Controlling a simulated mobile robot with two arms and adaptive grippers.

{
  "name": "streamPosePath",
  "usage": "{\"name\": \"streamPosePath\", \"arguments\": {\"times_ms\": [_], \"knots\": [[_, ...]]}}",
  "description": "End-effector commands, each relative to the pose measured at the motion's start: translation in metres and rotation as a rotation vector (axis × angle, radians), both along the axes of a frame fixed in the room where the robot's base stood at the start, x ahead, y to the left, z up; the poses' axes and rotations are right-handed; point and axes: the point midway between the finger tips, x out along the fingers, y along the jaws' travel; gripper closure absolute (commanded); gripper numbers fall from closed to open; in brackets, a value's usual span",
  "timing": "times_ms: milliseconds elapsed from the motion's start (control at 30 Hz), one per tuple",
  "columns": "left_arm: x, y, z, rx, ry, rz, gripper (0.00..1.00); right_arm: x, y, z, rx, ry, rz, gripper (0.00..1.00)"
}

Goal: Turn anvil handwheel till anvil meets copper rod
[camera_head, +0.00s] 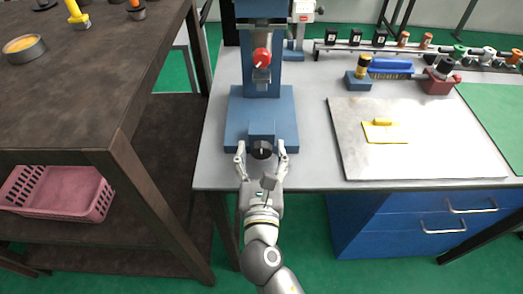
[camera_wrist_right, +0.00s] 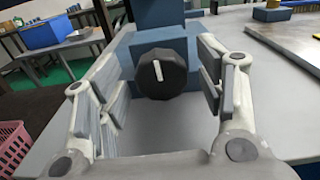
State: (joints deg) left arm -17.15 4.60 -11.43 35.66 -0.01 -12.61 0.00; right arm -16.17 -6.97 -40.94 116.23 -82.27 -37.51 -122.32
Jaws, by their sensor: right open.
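The anvil handwheel is a dark round knob (camera_head: 261,149) with a white mark, on the front of a blue block (camera_head: 261,130) at the base of the blue machine. My right gripper (camera_head: 261,159) is open, with one finger on each side of the handwheel. In the right wrist view the handwheel (camera_wrist_right: 161,74) sits between the open fingers (camera_wrist_right: 160,90), its white mark near upright, with gaps on both sides. A red ball (camera_head: 262,56) shows on the machine's column. The copper rod and the anvil's contact face cannot be made out. My left gripper is not in view.
A dark shelf bench (camera_head: 75,130) with a pink basket (camera_head: 62,190) stands left.

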Motion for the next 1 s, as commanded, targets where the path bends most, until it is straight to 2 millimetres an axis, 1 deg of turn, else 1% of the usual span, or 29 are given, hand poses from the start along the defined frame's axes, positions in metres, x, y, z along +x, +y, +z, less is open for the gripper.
{"name": "streamPosePath", "arguments": {"times_ms": [100, 300, 333, 667, 867, 1000], "knots": [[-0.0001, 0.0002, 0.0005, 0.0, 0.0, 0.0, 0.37, 0.004, 0.0001, -0.0002, 0.0, 0.0, 0.001, 0.37], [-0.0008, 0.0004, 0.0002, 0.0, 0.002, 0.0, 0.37, 0.0041, 0.0, -0.0005, 0.0, 0.001, 0.0, 0.37], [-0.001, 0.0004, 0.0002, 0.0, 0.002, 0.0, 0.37, 0.0041, 0.0, -0.0005, 0.0, 0.001, 0.0, 0.38], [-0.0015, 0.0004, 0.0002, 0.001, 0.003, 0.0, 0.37, 0.0039, 0.0, -0.0004, 0.001, 0.001, 0.0, 0.81], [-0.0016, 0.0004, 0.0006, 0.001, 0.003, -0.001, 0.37, 0.0038, 0.0, -0.0002, 0.014, 0.001, 0.0, 0.82], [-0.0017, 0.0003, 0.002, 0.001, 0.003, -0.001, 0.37, 0.0038, -0.0003, 0.0, 0.058, 0.001, 0.0, 0.82]]}}
